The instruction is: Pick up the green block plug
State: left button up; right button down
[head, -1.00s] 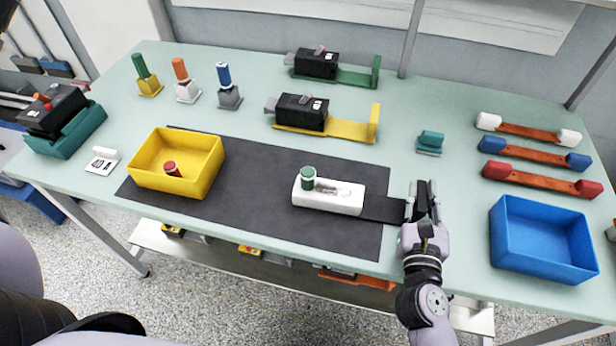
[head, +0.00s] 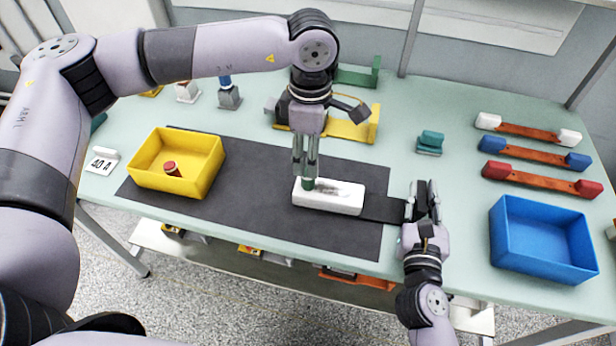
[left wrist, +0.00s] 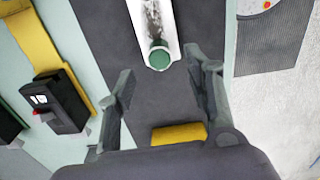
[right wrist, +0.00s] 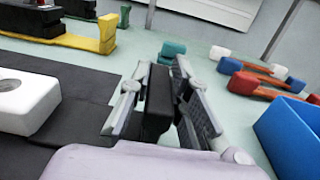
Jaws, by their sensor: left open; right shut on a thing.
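The green block plug (head: 308,184) stands upright at the left end of the white block (head: 345,199) on the dark mat. My left gripper (head: 305,172) points down from above, its open fingers close around the plug's top. In the left wrist view the round green top of the plug (left wrist: 159,58) shows between the fingertips; contact cannot be told. My right gripper (head: 422,190) is shut on the black handle (head: 382,208) reaching out from the white block's right end. In the right wrist view, a black piece (right wrist: 158,98) sits between its fingers.
A yellow bin (head: 150,178) with a red-topped plug stands left, a blue bin (head: 540,225) right. Behind are a yellow holder (head: 355,131), a small teal block (head: 430,141) and several coloured-end links (head: 525,153). My left arm crosses the table's back left.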

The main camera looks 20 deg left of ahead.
aim_at(308, 179)
pick_arm(q)
jog(key=f, duration=0.6)
jog(key=shift+a+f, duration=0.2)
jog(key=shift+f, duration=0.1)
grip_shut()
dwell(0.4)
